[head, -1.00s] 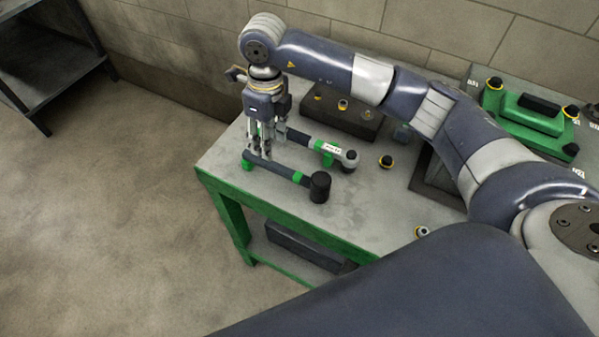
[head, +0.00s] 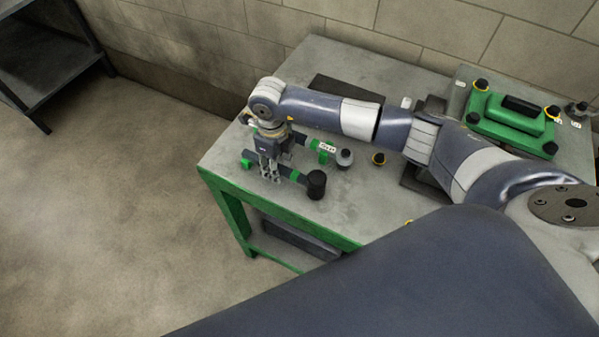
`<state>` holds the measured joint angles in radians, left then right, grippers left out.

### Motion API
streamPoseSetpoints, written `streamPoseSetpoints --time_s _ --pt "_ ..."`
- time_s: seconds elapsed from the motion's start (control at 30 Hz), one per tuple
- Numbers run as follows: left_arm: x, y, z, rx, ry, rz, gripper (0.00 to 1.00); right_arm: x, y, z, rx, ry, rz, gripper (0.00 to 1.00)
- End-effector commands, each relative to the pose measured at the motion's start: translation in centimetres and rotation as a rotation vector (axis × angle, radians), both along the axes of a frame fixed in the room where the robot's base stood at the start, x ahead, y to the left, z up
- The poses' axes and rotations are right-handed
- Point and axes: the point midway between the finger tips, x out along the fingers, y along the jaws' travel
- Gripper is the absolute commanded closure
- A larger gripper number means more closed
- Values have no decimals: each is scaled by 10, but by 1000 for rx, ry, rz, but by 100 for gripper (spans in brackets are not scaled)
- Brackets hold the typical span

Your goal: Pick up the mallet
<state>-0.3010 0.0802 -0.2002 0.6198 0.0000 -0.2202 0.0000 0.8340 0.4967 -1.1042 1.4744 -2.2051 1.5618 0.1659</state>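The mallet (head: 293,176) lies near the left end of the green-edged workbench. It has a dark cylindrical head and a dark blue handle with green bands. My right gripper (head: 270,175) points down at the middle of the handle, and its fingers overlap the handle in the picture. I cannot tell whether they are closed on it. The gripper hides part of the handle; the handle's far end shows to its left. My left gripper is not in view.
A second tool with a green band and white label (head: 326,147) lies close behind the mallet. A small black-and-yellow part (head: 379,158) stands to the right. A green housing (head: 511,122) is at the back right. The bench's front left top is clear.

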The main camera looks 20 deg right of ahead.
Motion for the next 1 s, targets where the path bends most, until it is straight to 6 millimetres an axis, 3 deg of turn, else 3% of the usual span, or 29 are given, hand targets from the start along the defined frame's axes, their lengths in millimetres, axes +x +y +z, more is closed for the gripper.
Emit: streamPoseSetpoints --time_s 0.27,0.4,0.47,1.0 --pt "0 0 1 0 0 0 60 0 1 -4 1 -1 2 58" --pt "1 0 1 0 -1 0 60 0 1 -3 1 -1 2 90" --pt "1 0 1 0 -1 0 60 0 0 -3 1 -1 2 100" --pt "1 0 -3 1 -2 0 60 1 0 1 2 -4 1 100"
